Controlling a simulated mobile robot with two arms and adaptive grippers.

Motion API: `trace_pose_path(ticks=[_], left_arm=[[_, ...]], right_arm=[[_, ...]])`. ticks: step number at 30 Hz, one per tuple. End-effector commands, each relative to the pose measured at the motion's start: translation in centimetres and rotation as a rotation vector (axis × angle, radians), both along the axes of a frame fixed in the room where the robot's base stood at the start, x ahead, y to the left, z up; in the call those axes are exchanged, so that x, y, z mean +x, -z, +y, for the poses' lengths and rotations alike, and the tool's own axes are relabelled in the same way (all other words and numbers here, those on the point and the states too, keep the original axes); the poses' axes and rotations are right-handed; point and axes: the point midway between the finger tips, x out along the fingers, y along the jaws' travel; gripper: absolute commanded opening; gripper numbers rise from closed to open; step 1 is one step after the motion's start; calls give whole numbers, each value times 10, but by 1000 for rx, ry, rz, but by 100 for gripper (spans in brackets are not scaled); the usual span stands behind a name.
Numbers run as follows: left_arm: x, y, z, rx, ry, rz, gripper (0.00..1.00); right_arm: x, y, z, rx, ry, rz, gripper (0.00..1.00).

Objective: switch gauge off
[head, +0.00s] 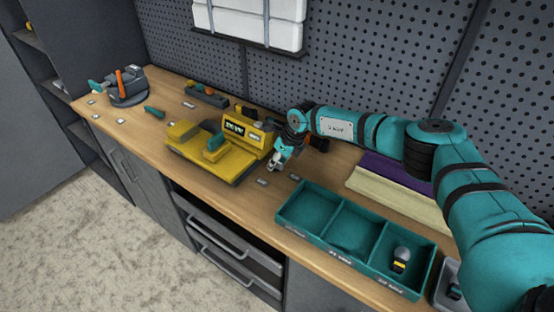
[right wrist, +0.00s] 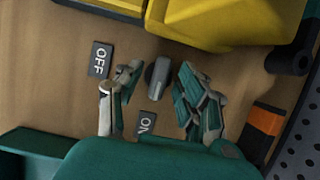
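The gauge is a yellow machine with a dark display (head: 238,128) on the bench; its yellow body shows at the top of the right wrist view (right wrist: 230,22). Beside it, on the wood, a small grey switch knob (right wrist: 157,78) stands near an OFF label (right wrist: 100,59) and an ON label (right wrist: 146,123). My right gripper (head: 275,165) is low over the bench at the gauge's right end. In the right wrist view its fingers (right wrist: 158,82) are apart, one on each side of the knob, with gaps visible. My left gripper is out of view.
A teal three-compartment bin (head: 340,236) stands at the front right, with a bulb-like item in its right compartment. A vise (head: 127,88) is at the far left. An orange-black object (right wrist: 262,130) lies right of my fingers. A pegboard wall closes the back.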

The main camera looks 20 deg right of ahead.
Motion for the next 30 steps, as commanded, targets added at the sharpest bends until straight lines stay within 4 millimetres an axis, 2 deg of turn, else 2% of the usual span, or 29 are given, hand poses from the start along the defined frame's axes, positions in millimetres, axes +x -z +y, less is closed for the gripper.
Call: trace_pose_path(ticks=[2, 10, 22, 30], left_arm=[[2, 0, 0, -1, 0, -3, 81], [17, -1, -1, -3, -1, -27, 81], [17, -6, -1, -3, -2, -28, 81], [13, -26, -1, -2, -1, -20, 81]], right_arm=[[0, 0, 0, 0, 0, 0, 36], [0, 0, 0, 0, 0, 0, 1], [0, -2, 0, -1, 30, 0, 0], [-1, -5, 1, -1, 174, 1, 0]])
